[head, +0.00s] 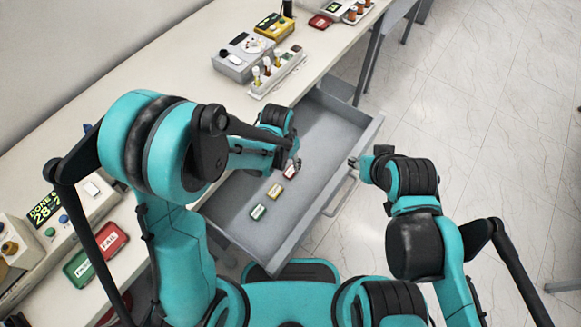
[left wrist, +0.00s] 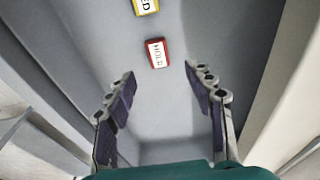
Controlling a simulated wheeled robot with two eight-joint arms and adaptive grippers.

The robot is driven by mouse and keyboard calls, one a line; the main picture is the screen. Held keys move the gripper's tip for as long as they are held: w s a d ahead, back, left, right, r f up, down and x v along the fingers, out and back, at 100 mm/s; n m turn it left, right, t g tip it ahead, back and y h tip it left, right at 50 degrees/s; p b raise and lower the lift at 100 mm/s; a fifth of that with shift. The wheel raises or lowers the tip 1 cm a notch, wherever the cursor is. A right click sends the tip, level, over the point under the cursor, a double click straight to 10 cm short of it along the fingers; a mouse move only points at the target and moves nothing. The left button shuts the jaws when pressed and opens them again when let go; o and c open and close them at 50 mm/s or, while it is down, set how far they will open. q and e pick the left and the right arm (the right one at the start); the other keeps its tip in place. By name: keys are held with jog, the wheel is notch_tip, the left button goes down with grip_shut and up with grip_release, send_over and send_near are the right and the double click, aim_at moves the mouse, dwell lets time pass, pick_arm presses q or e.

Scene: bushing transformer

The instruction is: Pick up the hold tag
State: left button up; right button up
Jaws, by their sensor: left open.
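The hold tag (left wrist: 157,53) is a small red block with a white label reading HOLD. It lies on the grey floor of the open drawer (head: 335,125). In the head view the tag (head: 290,171) shows close to my left gripper, partly hidden by it. My left gripper (left wrist: 160,75) is open and empty, its two fingers spread apart, with the tag ahead of them and roughly between their lines. It also shows in the head view (head: 287,158), over the drawer. My right gripper (head: 366,160) is outside the drawer's right edge; its opening is unclear.
A yellow tag (head: 275,191) and a green tag (head: 258,212) lie in the same drawer. Drawer walls stand close on both sides. The bench (head: 180,75) carries several devices, plus red (head: 106,240) and green (head: 79,269) trays at the left. Tiled floor is clear at right.

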aim_at(291, 171)
pick_arm(q)
jog(key=f+b, duration=0.1)
jog(key=f, duration=0.1)
jog(key=f+b, duration=0.1)
jog(key=f, duration=0.2)
jog(key=d+f+b, duration=0.1)
jog(key=f, duration=0.2)
jog(key=shift+w, duration=0.35)
jog(key=shift+c, duration=0.2)
jog(key=c, duration=0.9)
